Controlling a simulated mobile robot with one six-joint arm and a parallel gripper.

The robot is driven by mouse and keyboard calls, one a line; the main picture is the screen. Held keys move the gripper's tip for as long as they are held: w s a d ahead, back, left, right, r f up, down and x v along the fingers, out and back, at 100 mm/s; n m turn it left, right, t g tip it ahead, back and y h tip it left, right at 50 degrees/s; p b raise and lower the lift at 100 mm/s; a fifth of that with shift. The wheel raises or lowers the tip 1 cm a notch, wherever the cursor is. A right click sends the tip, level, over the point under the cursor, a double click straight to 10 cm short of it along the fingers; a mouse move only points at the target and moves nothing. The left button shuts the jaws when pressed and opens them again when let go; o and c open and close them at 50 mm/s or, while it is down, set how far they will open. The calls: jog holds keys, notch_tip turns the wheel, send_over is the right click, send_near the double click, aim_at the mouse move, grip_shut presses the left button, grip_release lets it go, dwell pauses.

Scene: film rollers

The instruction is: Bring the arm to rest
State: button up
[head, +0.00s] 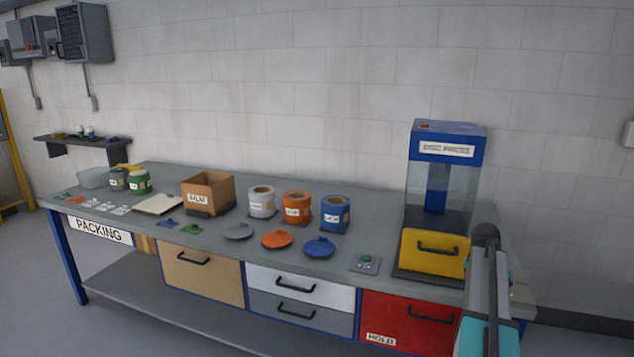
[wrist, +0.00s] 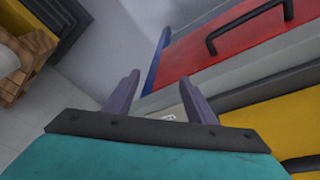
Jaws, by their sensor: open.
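My gripper (wrist: 160,92) shows in the wrist view as two purple fingers set well apart on a dark bar, with nothing between them. It is open and empty. Beyond the fingers are the floor, the red drawer (wrist: 232,42) with its black handle, and the edge of a yellow front. In the head view my arm rises at the lower right, in front of the bench's right end. The gripper's fingers cannot be made out in that view.
The red hold drawer (head: 408,323) looks shut. A wooden pallet (wrist: 30,62) stands on the floor.

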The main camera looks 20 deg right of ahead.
jog(key=a+f+n+g+y, duration=0.15)
jog(key=a+f+n, duration=0.65)
jog(key=a+f, duration=2.1)
jog(key=s+a+f+n+g, duration=0.1)
jog(key=s+a+f+n, duration=0.1)
jog(key=s+a+f, duration=0.3)
jog(key=s+a+f+n+g+y, duration=0.1)
jog(key=s+a+f+n, duration=0.2)
jog(key=s+a, duration=0.9)
jog(key=s+a+f+n+g, duration=0.1)
jog(key=s+a+f+n, duration=0.2)
jog(key=s+a+f, duration=0.4)
jog(key=shift+s+a+f+y, duration=0.25)
jog(key=shift+s+a+y, duration=0.1)
jog(key=shift+s+a, duration=0.45)
jog(key=shift+s+d+g, duration=0.1)
jog(key=shift+d+g, duration=0.05)
jog(key=shift+g, duration=0.1)
